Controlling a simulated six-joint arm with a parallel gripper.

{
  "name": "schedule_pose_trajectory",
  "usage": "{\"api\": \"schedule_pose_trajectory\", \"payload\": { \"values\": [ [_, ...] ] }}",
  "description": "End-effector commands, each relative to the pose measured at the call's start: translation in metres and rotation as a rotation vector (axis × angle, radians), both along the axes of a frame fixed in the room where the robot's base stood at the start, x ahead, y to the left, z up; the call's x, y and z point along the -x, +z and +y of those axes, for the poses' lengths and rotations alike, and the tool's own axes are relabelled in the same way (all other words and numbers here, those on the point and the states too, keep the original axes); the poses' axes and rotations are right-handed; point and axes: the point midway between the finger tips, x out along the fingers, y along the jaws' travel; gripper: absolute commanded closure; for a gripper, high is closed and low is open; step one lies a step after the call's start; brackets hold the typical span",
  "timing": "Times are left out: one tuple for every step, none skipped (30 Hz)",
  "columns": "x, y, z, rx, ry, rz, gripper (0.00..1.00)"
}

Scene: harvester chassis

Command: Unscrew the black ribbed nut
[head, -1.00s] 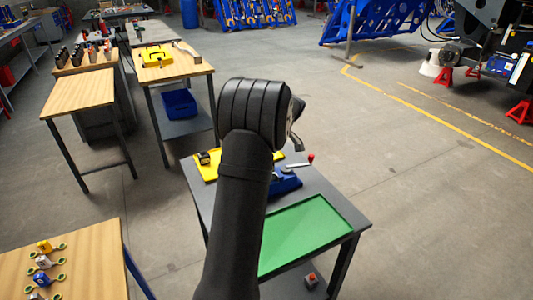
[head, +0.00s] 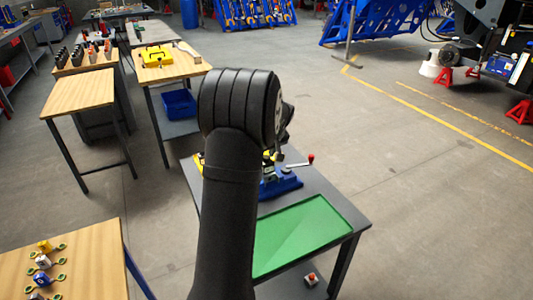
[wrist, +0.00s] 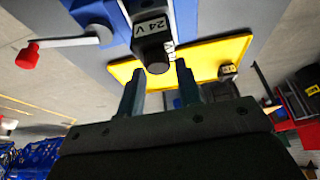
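In the wrist view, a dark block with a "24 V" label and a black round end, seemingly the black ribbed nut (wrist: 154,55), points toward my gripper. The block is held in a blue vise (wrist: 95,12), which also shows on the grey table in the head view (head: 284,186). My gripper (wrist: 159,67) is open, with one finger on each side of the nut's end. I see a gap on both sides, and nothing is gripped. In the head view my own arm hides most of the nut and gripper.
The vise handle has a red knob (wrist: 27,57). A yellow tray (wrist: 205,58) holds a small labelled piece (wrist: 228,72). A green tray (head: 302,235) covers the table's front. A wooden table (head: 88,245) with several small parts stands at lower left.

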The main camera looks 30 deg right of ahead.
Motion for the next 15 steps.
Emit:
{"api": "schedule_pose_trajectory", "payload": {
  "values": [
    [0.0, 0.0003, 0.0006, 0.001, -0.042, 0.0, 0.68],
    [-0.0001, 0.0004, 0.0005, 0.001, -0.068, -0.001, 0.68],
    [-0.0001, 0.0002, 0.0002, 0.002, -0.097, 0.0, 0.68],
    [0.0001, 0.0, 0.0001, 0.002, -0.116, 0.001, 0.68],
    [0.0002, -0.0002, 0.0002, 0.0, -0.133, 0.001, 0.68],
    [0.0001, -0.0003, 0.0002, 0.0, -0.15, 0.0, 0.68],
    [0.0, -0.0002, 0.0001, 0.0, -0.159, 0.0, 0.68],
    [0.0, -0.0002, 0.0, 0.001, -0.166, 0.0, 0.68],
    [0.0, -0.0002, -0.0001, 0.001, -0.17, -0.001, 0.68],
    [0.0, -0.0002, -0.0002, 0.001, -0.171, -0.001, 0.68],
    [0.0, -0.0002, -0.0002, 0.001, -0.171, -0.001, 0.68],
    [0.0, -0.0001, -0.0003, 0.001, -0.171, -0.001, 0.68],
    [0.0, -0.0001, -0.0003, 0.001, -0.171, 0.0, 0.68],
    [0.0, -0.0001, -0.0003, 0.0, -0.17, 0.0, 0.68],
    [0.0, -0.0001, -0.0003, 0.0, -0.171, 0.0, 0.68]
  ]
}}
